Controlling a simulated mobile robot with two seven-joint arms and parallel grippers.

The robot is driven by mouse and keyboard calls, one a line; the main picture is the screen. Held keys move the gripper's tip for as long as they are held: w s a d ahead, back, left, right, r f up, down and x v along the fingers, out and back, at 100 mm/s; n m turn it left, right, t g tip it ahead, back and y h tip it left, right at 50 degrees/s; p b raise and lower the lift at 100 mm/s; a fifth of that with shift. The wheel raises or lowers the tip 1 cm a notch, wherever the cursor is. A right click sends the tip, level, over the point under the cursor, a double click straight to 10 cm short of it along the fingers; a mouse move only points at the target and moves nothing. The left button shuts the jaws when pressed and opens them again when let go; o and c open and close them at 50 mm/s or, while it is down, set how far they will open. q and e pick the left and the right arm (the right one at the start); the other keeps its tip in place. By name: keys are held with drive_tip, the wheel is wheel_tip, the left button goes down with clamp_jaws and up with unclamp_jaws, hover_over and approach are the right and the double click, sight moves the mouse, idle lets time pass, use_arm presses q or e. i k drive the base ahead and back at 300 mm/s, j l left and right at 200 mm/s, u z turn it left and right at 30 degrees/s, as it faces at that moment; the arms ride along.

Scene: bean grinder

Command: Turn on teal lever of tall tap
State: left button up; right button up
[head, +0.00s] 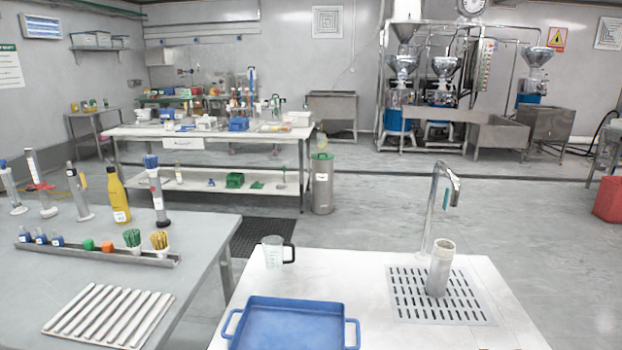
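The tall tap (429,212) is a slim silver column with a bent top, standing at the back of the white counter on the right. A grey metal cylinder (440,268) stands upright on the slotted drain grate (403,299), below and in front of the tap. Whether water flows cannot be made out. Neither of my grippers is in view.
The white counter (345,268) also holds a clear jug (272,252) with a dark handle and a blue tray (285,327). A grey table (200,222) at left carries bottles, cylinders and a ribbed rack (108,316). Open floor lies behind the counter.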

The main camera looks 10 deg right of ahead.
sight(447, 189)
drive_tip(key=l, duration=3.1)
drive_tip(key=i+u, duration=0.05)
